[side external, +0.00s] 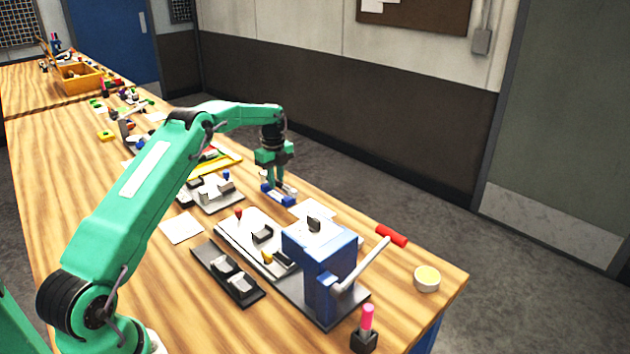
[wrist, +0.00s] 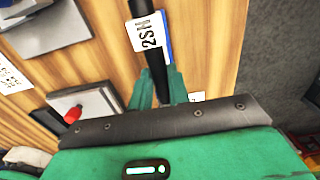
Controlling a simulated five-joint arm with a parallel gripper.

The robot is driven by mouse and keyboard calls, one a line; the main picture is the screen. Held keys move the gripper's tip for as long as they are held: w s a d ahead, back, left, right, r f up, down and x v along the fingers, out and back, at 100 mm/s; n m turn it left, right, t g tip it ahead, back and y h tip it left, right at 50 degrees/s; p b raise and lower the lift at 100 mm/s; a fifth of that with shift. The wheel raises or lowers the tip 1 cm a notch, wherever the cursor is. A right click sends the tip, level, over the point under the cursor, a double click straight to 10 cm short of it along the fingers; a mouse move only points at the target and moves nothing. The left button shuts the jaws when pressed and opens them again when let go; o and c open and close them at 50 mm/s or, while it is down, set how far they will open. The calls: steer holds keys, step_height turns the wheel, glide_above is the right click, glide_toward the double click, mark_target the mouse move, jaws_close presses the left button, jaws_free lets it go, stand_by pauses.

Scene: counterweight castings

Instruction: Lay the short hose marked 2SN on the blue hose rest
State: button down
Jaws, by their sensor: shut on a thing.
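My gripper (side external: 277,180) points down at the blue hose rest (side external: 277,198) on the wooden bench. In the wrist view my gripper (wrist: 157,88) is shut on a black hose (wrist: 155,68), its green fingers on either side. The hose bears a white tag (wrist: 150,30) reading 2SN. A strip of the blue rest (wrist: 168,46) shows just beside the tag, mostly hidden by the hose and tag. In the side external view the hose is too small and covered to make out clearly. I cannot tell whether it touches the rest.
A blue vise-like press (side external: 322,262) with a red-handled lever stands at the front right. A grey plate with small parts (side external: 210,190) lies left of the rest, and a white sheet (side external: 312,209) lies to its right. The bench's far edge runs close behind the rest.

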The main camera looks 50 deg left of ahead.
steer(key=shift+f, duration=0.7)
stand_by(0.3)
steer(key=c, duration=1.3)
jaws_free()
steer(key=shift+o, duration=0.2)
steer(key=shift+r, duration=0.1)
steer(key=shift+r, duration=3.4)
